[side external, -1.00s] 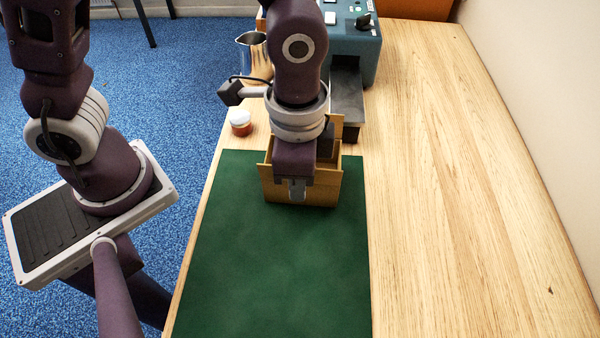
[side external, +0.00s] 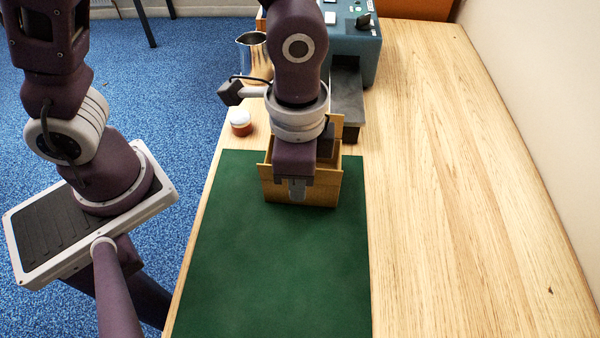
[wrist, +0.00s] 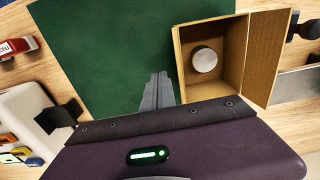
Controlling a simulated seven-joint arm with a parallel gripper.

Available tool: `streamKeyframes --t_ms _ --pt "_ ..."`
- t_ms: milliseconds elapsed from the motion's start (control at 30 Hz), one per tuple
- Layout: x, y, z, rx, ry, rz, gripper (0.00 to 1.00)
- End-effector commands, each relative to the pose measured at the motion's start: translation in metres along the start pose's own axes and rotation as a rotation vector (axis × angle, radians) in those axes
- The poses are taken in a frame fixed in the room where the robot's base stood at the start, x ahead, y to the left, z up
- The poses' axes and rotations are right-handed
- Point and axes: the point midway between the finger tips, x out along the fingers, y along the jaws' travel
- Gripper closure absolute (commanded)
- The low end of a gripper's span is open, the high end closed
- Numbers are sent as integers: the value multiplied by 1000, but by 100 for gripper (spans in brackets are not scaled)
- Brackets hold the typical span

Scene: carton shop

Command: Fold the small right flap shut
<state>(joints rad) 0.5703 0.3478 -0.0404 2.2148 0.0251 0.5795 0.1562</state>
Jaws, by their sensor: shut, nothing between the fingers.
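An open cardboard carton (side external: 318,194) stands at the far end of the green mat; my wrist hides part of it in the side view. In the wrist view the carton (wrist: 182,66) holds a round pale-topped item (wrist: 204,60). One flap (wrist: 269,58) stands out along the carton's right edge in that view. I cannot tell for sure which flap is the small right one. My gripper (side external: 297,197) is shut and empty, pointing down by the carton's near wall. In the wrist view its fingers (wrist: 160,80) are together beside the carton's left wall, over the mat.
The green mat (side external: 280,265) is clear in front of the carton. Behind stand a teal machine (side external: 350,45) with a dark chute (side external: 346,95) and a metal pitcher (side external: 254,55). A small white-capped jar (side external: 240,123) stands left of the carton.

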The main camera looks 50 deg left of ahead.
Motion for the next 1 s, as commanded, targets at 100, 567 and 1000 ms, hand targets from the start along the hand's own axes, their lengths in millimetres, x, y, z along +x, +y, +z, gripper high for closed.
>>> streamKeyframes --t_ms 100,567,1000 --pt "0 0 0 0 0 0 100" --pt "0 -4 0 -1 0 0 100" --pt "0 -24 -1 -1 0 0 100"
